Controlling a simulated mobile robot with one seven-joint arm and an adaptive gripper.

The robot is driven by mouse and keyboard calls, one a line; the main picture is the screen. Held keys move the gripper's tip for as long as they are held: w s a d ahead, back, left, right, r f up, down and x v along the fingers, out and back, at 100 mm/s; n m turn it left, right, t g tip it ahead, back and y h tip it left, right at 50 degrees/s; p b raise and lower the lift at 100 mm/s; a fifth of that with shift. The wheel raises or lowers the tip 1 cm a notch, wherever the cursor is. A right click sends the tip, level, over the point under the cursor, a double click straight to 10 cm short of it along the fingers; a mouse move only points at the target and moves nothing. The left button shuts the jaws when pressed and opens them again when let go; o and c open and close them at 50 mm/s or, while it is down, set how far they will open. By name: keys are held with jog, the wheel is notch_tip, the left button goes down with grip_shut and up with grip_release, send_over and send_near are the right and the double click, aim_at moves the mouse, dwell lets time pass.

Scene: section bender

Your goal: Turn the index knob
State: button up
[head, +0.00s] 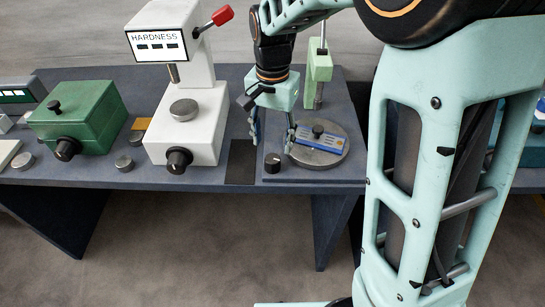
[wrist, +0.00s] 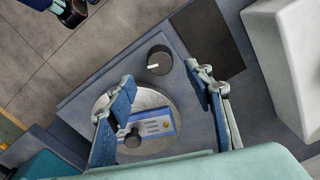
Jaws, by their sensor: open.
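A black index knob (head: 272,163) with a white pointer mark stands on the front left corner of a flat base plate on the bench. It also shows in the wrist view (wrist: 159,60), upper middle, beyond and between the two fingertips. My gripper (head: 272,138) is open and empty, pointing down above the base plate, with its fingers spread. In the wrist view my gripper (wrist: 160,74) frames the knob, and no finger appears to touch it. How high the fingertips are above the knob is hard to tell.
A round metal disc (head: 330,155) with a blue label plate and a small black knob lies right of the index knob. A pale green post (head: 318,75) rises behind. A white hardness tester (head: 205,118) and a green box (head: 95,112) stand to the left. A dark pad (head: 241,160) lies between.

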aim_at(273, 158)
notch_tip(273, 158, down, 7)
jog(key=shift+f, duration=0.2)
jog(key=shift+c, duration=0.5)
jog(key=c, duration=1.1)
